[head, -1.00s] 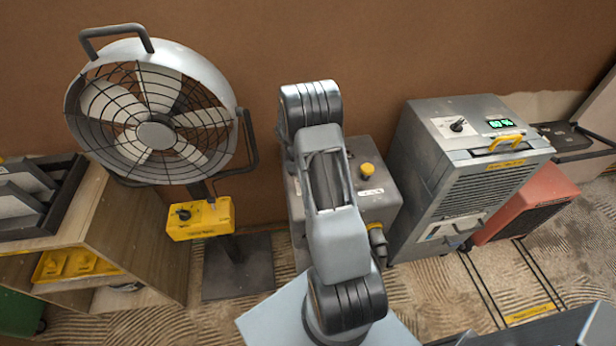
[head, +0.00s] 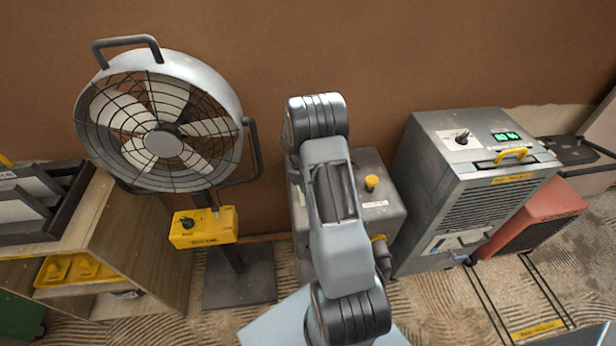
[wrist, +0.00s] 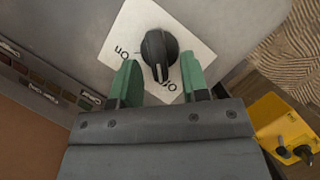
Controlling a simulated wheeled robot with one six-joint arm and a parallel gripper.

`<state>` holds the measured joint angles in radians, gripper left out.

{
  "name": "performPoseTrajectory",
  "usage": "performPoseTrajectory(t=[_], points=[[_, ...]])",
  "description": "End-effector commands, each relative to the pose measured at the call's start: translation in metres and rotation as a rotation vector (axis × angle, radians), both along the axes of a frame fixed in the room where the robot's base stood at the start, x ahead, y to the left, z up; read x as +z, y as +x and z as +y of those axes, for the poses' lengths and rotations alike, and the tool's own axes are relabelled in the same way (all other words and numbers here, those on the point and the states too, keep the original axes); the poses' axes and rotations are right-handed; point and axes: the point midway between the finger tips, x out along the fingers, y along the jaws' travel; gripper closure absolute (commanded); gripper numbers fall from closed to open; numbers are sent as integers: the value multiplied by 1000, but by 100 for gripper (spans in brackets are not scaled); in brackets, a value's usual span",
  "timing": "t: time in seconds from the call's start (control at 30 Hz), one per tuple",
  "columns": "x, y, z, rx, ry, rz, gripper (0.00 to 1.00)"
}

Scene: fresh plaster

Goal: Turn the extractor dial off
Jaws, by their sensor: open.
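The black dial (wrist: 160,52) sits on a white label plate (wrist: 188,45) on a grey machine, in the wrist view. The plate has "On" at its left and a second word, partly covered, at its lower edge. The dial's narrow end, with a pale mark, points down towards that second word. My gripper (wrist: 159,80) is open, its green fingertips apart on either side of the dial's lower end. I cannot tell whether they touch it. In the head view my arm hides the dial; the grey machine (head: 375,165) shows behind it.
A fan with a yellow control box (head: 203,228) stands left; that box also shows in the wrist view (wrist: 280,120). A grey dehumidifier-like unit (head: 470,200) with its own dial (head: 462,137) stands right. A yellow knob (head: 371,183) sits on the middle machine. A wooden shelf is far left.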

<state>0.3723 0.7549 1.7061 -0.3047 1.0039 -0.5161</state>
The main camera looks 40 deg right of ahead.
Motion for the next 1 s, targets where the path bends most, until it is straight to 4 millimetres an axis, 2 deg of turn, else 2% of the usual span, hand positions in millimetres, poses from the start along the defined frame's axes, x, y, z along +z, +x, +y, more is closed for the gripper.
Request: performPoseTrajectory(t=[0.6, 0.8, 1.0], points=[[102, 40, 14, 1, -1, -5, 58], [119, 47, 17, 1, 0, -1, 58], [124, 49, 18, 2, 0, -1, 58]])
